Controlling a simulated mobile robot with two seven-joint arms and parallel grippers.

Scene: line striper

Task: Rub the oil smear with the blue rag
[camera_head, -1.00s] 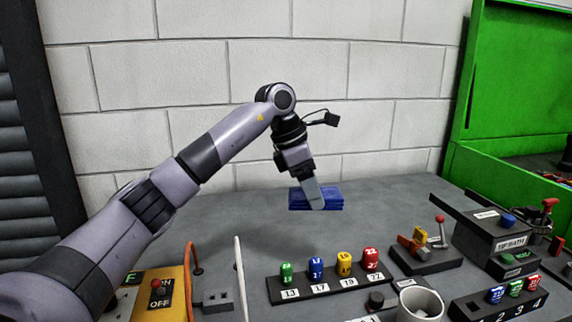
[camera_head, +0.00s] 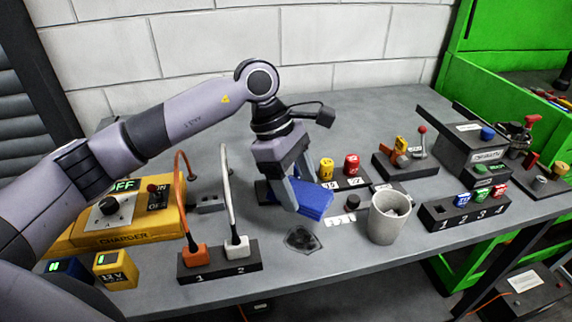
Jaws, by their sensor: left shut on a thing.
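The blue rag (camera_head: 314,201) is a folded blue block held in my left gripper (camera_head: 303,204), which is shut on it. The rag is above the grey bench, in front of the rack of coloured nozzles. The oil smear (camera_head: 302,239) is a dark patch on the bench, just below and slightly left of the rag in the picture. The rag looks apart from the smear. My right gripper is not in view.
A grey cup (camera_head: 389,218) stands right of the smear. A black block with orange and white plugs (camera_head: 219,260) is to the left, its cables rising. The yellow charger (camera_head: 125,225) is further left. A numbered rack (camera_head: 463,212) is at right.

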